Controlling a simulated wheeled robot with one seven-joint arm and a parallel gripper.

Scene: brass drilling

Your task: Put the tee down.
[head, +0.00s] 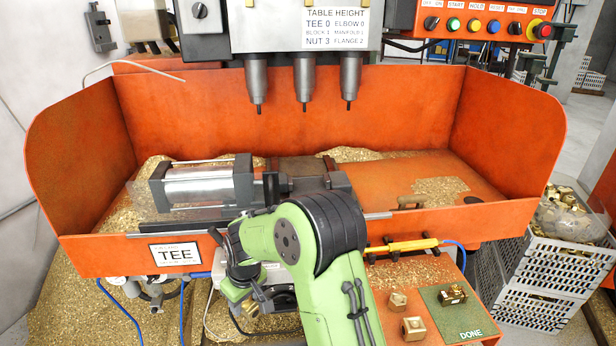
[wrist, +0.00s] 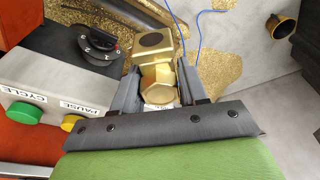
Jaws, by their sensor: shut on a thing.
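The brass tee (wrist: 152,45) is between the two fingers of my gripper (wrist: 157,80) in the wrist view. It has a round dark hole in one end and a hexagonal face nearer the palm. The fingers are shut on it. In the head view my gripper (head: 243,300) points down in front of the orange machine tray, left of the parts table, and my green arm hides much of that area. I cannot tell from these views whether the tee touches anything below.
A control box with a dial (wrist: 98,44), a green button (wrist: 27,112) and a yellow button (wrist: 73,123) is close left of the fingers. At right, an orange table (head: 385,270) holds brass pieces (head: 413,328) and a green DONE mat (head: 470,328) with one brass part (head: 452,295).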

